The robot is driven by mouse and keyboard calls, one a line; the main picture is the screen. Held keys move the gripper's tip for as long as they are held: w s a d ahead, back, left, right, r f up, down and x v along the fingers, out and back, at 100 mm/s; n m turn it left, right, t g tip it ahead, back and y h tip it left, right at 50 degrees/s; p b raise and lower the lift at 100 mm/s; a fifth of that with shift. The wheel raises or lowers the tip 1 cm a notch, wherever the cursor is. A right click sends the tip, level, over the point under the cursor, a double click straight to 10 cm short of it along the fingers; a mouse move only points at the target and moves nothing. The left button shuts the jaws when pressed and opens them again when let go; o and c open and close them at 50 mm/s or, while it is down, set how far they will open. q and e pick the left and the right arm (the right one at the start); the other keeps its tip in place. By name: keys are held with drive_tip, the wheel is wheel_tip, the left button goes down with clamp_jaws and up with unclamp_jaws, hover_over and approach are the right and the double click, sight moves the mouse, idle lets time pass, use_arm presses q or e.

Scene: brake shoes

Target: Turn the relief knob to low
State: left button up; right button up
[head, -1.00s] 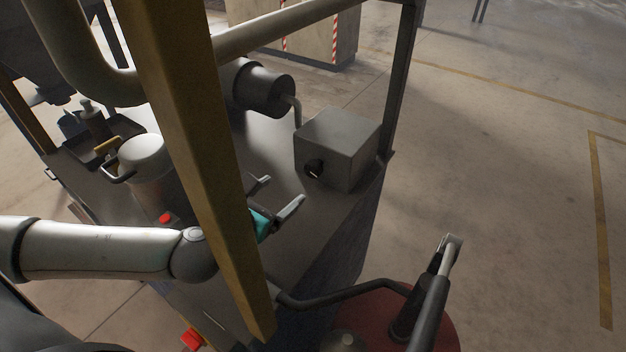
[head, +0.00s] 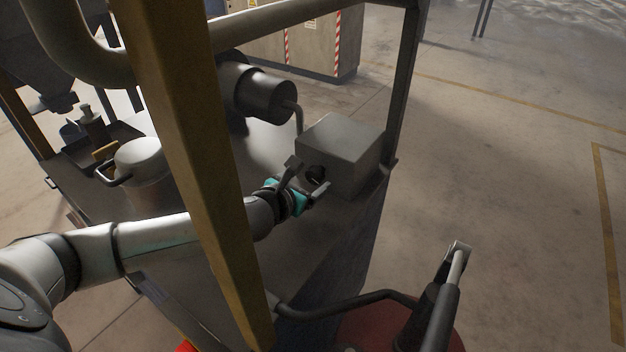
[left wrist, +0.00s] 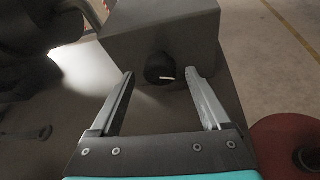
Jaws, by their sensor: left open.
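The relief knob (head: 316,174) is a small black round knob on the front face of a grey metal box (head: 345,150). In the left wrist view the knob (left wrist: 160,67) shows a short pale mark pointing right, and the box (left wrist: 185,28) fills the top middle. My left gripper (head: 307,175) is open and empty just in front of the knob. In the left wrist view its two fingers (left wrist: 165,85) point at the box, with the knob between and a little beyond their tips. I cannot tell whether they touch it. My right gripper is not seen.
A yellow post (head: 185,150) crosses the head view in front of my left arm. A dark cylinder (head: 262,95) with a bent pipe stands left of the box. A white lidded pot (head: 140,158) is further left. A red round thing (head: 400,325) with a black handle is at the lower right.

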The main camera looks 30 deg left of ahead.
use_arm(q)
drive_tip(key=shift+x, duration=1.3)
drive_tip(key=shift+a, duration=0.1)
clamp_jaws()
